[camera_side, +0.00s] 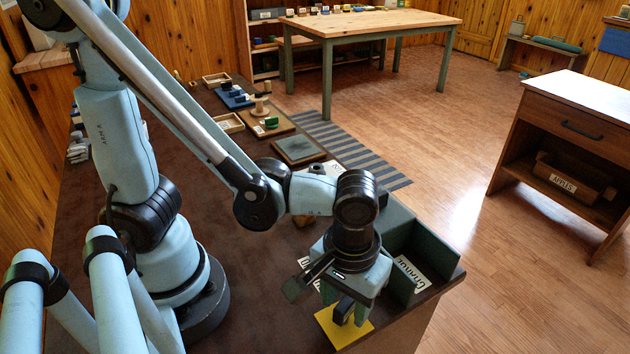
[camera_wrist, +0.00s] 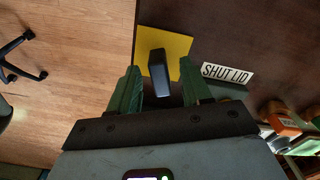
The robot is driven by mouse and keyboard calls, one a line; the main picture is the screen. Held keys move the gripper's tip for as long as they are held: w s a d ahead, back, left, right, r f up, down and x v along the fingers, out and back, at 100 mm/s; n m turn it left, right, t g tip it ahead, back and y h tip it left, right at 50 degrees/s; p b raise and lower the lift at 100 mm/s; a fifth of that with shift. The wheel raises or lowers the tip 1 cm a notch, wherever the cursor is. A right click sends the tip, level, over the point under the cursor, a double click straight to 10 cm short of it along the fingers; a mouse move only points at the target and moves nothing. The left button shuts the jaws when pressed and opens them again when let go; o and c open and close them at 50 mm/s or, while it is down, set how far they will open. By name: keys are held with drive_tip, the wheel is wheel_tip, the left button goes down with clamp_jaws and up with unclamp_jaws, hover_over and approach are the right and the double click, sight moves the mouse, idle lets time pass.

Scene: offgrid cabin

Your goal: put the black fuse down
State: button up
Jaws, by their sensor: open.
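The black fuse (camera_wrist: 157,75) is a small dark block standing on a yellow square (camera_wrist: 178,45) in the wrist view. My gripper (camera_wrist: 159,66) is open, with one green finger on each side of the fuse and a visible gap on both sides. In the side view my gripper (camera_side: 322,299) is low over the yellow square (camera_side: 340,332) near the table's front corner. A dark piece shows just above the square there, but I cannot tell fuse from finger.
A green-walled stand (camera_side: 423,250) with a lettered card is close to the right of my gripper. A "SHUT LID" card (camera_wrist: 227,74) lies beside the yellow square. Trays and boards (camera_side: 298,149) line the table farther back. The table edge is close by.

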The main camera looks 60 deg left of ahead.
sight(346, 302)
wheel_tip(346, 302, up, 12)
drive_tip(key=w+a+m+t, duration=0.2)
drive_tip(key=w+a+t, duration=0.1)
drive_tip(key=a, duration=0.5)
drive_tip(key=w+a+f+m+t, duration=0.1)
drive_tip(key=w+a+t, duration=0.3)
drive_tip(key=a, duration=0.4)
drive_tip(key=shift+w+f+m, duration=0.15)
drive_tip(key=shift+w+m, duration=0.1)
drive_tip(key=shift+m, duration=0.45)
